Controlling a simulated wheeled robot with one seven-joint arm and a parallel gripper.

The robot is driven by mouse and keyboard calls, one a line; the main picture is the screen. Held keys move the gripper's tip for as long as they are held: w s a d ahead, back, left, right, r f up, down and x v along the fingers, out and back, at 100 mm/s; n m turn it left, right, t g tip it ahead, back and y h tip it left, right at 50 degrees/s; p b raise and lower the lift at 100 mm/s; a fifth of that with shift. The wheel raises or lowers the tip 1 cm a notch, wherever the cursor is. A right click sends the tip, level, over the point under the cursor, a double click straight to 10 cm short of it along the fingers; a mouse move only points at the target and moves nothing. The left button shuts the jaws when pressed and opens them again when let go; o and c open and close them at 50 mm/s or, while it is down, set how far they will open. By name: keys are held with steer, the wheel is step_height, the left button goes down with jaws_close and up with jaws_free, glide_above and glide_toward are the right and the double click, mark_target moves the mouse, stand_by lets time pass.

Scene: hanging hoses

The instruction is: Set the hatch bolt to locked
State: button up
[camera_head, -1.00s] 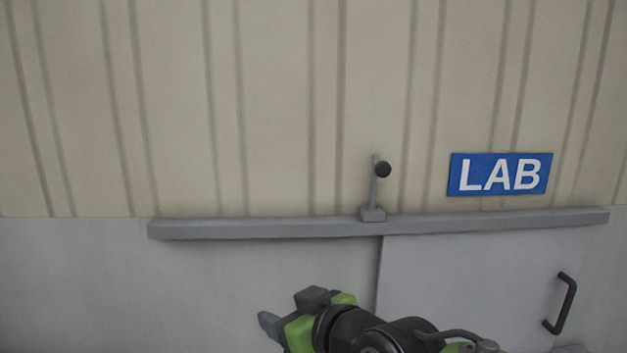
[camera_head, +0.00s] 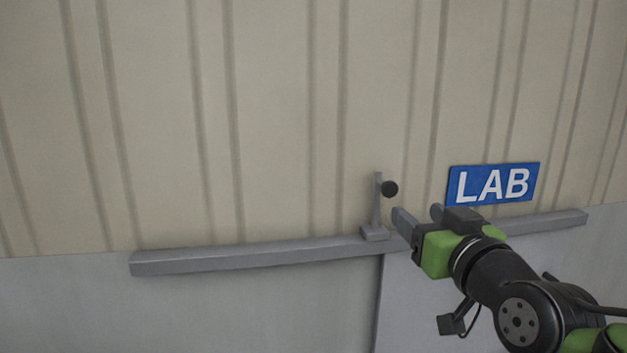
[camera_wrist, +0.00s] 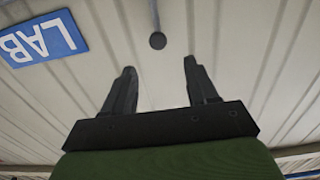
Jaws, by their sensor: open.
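The bolt is a grey upright lever (camera_head: 377,202) with a round black knob (camera_head: 390,188) near its top. It stands on a small grey block (camera_head: 374,233) on the rail above the pale hatch panel (camera_head: 400,300). My gripper (camera_head: 418,217) is just right of the lever and a little below the knob, with its fingers apart and nothing between them. In the wrist view the knob (camera_wrist: 158,41) lies beyond the open fingertips (camera_wrist: 160,68), roughly centred between them. Whether any finger touches the lever cannot be told, but it looks apart.
A long grey rail (camera_head: 230,257) runs across the wall. A blue LAB sign (camera_head: 493,184) is on the ribbed wall right of the lever, close above my gripper. The wall left of the lever is clear. My arm covers the panel's right part.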

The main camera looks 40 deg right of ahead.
mark_target(391, 191)
steer(key=p+x, duration=0.4)
steer(key=x, duration=0.9)
steer(key=shift+d+r, duration=0.15)
steer(key=shift+d, duration=0.1)
steer(key=shift+w+d, duration=0.3)
steer(key=shift+w, duration=0.25)
steer(key=shift+s, duration=0.1)
jaws_close()
